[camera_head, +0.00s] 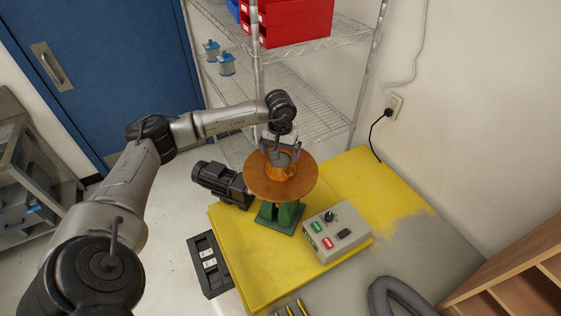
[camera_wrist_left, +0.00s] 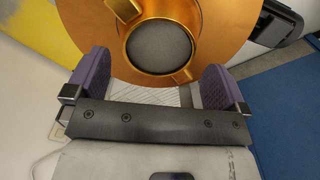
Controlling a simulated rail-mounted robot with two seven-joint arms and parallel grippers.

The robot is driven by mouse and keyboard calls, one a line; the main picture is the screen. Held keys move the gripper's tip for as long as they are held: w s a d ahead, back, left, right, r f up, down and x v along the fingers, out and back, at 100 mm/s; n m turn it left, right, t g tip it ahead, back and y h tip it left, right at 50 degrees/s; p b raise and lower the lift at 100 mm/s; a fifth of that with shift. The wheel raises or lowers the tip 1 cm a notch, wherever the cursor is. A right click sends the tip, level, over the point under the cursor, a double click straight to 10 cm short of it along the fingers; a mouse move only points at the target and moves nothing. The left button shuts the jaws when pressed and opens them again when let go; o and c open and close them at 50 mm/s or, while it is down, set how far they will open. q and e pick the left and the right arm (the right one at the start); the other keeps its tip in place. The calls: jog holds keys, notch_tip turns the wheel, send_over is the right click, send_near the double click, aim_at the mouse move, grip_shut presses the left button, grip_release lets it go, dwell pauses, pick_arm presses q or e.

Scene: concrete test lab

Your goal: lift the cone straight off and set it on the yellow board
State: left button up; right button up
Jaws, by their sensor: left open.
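In the head view a copper-orange, cone-like part (camera_head: 279,173) with a grey round top sits at the middle of a brown-orange disc (camera_head: 302,187) on a green stand (camera_head: 282,219). The yellow board (camera_head: 385,192) lies flat under the stand. My left gripper (camera_head: 281,155) is open just above the disc. In the left wrist view its purple-padded fingers (camera_wrist_left: 158,84) are wide apart, with the cone's grey face and gold rim (camera_wrist_left: 158,45) ahead between them; I see no contact. The cone's lower part is hidden. My right gripper is not in view.
A black switch box (camera_head: 209,264) is at the left edge. A wire shelf (camera_head: 300,85) stands behind. The board's back right is clear.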

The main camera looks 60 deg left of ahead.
pick_arm(q)
jog(key=shift+f+p, duration=0.45)
jog(key=shift+f, duration=1.2)
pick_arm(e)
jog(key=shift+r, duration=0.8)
pick_arm(q)
jog(key=shift+r, duration=0.15)
jog(key=c, duration=0.8)
jog(key=shift+w+r, duration=0.1)
jog(key=shift+c, duration=0.2)
jog(key=shift+r+b, duration=0.45)
jog(key=shift+r, duration=0.1)
jog(key=r, duration=0.1)
jog(key=r+b, duration=0.1)
jog(key=shift+d+r, duration=0.3)
jog(key=shift+r, duration=0.1)
jog(key=shift+s+d+r+b, duration=0.5)
jog(key=shift+d+r, duration=0.65)
jog(key=shift+d, duration=0.65)
jog(key=shift+s+d+r+b, duration=0.5)
jog(key=shift+d+r, duration=0.6)
jog(key=shift+d, duration=0.7)
jog(key=shift+s+d+r+b, duration=0.35)
jog(key=shift+d+r+b, duration=0.25)
jog(key=shift+d+r, duration=0.9)
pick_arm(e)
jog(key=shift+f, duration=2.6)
